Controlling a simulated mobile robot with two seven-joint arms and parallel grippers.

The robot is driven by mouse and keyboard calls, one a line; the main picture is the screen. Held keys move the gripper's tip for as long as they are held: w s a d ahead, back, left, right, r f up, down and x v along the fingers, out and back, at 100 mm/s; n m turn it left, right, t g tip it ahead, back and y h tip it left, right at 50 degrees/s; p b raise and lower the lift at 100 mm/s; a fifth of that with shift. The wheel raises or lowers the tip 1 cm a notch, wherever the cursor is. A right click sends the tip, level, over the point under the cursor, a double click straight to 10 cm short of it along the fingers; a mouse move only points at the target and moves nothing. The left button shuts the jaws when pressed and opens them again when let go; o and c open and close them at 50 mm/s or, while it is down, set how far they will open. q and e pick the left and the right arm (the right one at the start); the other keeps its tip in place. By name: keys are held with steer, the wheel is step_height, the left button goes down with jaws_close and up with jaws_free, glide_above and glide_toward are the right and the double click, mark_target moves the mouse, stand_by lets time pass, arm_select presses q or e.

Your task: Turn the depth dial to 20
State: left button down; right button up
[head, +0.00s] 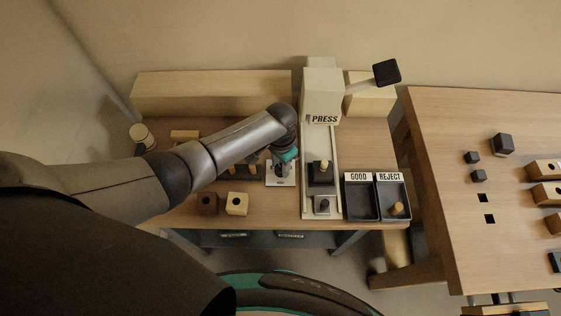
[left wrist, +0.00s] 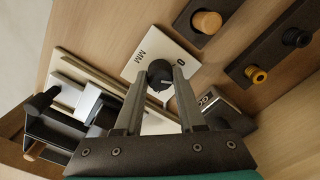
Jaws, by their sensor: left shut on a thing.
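The depth dial (left wrist: 160,73) is a round black knob with a pale pointer mark, on a white plate (left wrist: 150,52) printed with "MM" and "0" in the left wrist view. In the head view the plate (head: 280,182) lies on the bench, left of the press, with the dial largely covered by my gripper. My left gripper (left wrist: 159,80) is shut on the dial, one finger on each side; in the head view it points down over the plate (head: 283,165). Other scale numbers are hidden or cannot be read. My right gripper is not in view.
The press (head: 321,95) with its black-knobbed lever (head: 386,72) stands right of the plate. Right of its base are the GOOD tray (head: 359,212) and REJECT tray (head: 389,187). A dark block (head: 207,203) and a light block (head: 237,204) sit near the front edge.

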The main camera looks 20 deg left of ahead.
mark_target(280, 167)
arm_select(q)
steer(key=m, duration=0.5)
steer(key=shift+p, duration=0.4)
stand_by(0.3)
steer(key=c, duration=0.5)
jaws_free()
step_height(280, 167, up, 15)
steer(key=p, duration=0.3)
steer(key=shift+r+p, duration=0.15)
steer(key=shift+p, duration=0.25)
